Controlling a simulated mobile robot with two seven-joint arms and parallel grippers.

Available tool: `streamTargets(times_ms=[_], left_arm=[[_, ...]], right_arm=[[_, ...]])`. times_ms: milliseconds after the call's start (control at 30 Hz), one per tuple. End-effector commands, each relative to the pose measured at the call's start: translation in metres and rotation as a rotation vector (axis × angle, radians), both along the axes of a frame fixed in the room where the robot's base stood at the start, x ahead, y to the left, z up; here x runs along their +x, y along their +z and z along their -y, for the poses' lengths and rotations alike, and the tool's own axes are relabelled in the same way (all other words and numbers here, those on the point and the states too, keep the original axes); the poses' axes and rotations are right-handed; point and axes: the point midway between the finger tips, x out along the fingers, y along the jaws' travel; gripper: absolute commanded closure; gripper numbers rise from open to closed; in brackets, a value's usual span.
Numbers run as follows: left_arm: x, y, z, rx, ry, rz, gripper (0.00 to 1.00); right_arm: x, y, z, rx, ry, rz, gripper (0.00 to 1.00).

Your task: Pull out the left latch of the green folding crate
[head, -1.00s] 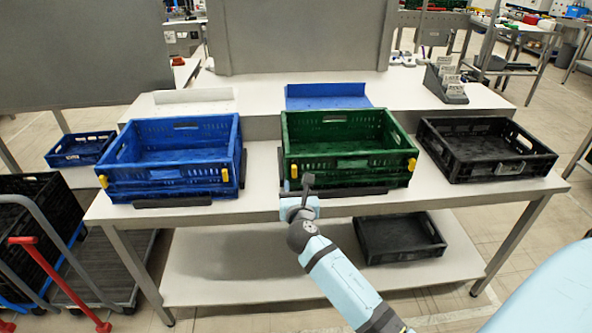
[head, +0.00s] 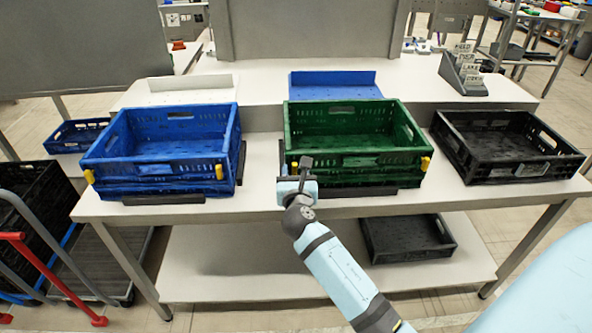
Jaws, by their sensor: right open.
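The green folding crate (head: 357,174) stands upright and empty on the workbench, between a blue crate and a black one. Its left yellow latch (head: 294,167) sits at the left end of the front wall; its right yellow latch (head: 425,163) is at the right end. My right gripper (head: 305,163) is right in front of the crate's front left corner, next to the left latch. Its fingers overlap the latch's right side in the picture; I cannot tell whether they touch it. The gripper is open and holds nothing visible. My left gripper is out of view.
A blue crate (head: 150,187) with yellow latches stands to the left, a black crate (head: 480,179) to the right. Dark stop bars (head: 368,194) lie along the crates' front. Another black crate (head: 405,252) is on the lower shelf. The bench front edge (head: 240,210) is clear.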

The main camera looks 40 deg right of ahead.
Motion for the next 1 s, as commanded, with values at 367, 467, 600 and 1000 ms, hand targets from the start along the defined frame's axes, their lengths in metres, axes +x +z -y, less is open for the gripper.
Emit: streamTargets(times_ms=[367, 467, 600, 1000], left_arm=[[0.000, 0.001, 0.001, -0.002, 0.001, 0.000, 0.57], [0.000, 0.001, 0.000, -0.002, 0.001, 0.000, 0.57], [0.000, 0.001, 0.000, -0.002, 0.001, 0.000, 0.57], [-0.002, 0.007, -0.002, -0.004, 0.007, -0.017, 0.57]], right_arm=[[0.000, 0.000, 0.000, 0.000, 0.000, 0.000, 0.85], [0.000, 0.000, 0.000, 0.000, 0.000, 0.000, 1.00], [0.000, 0.000, 0.000, 0.000, 0.000, 0.000, 1.00], [-0.014, 0.000, -0.008, 0.000, 0.000, 0.000, 1.00]])
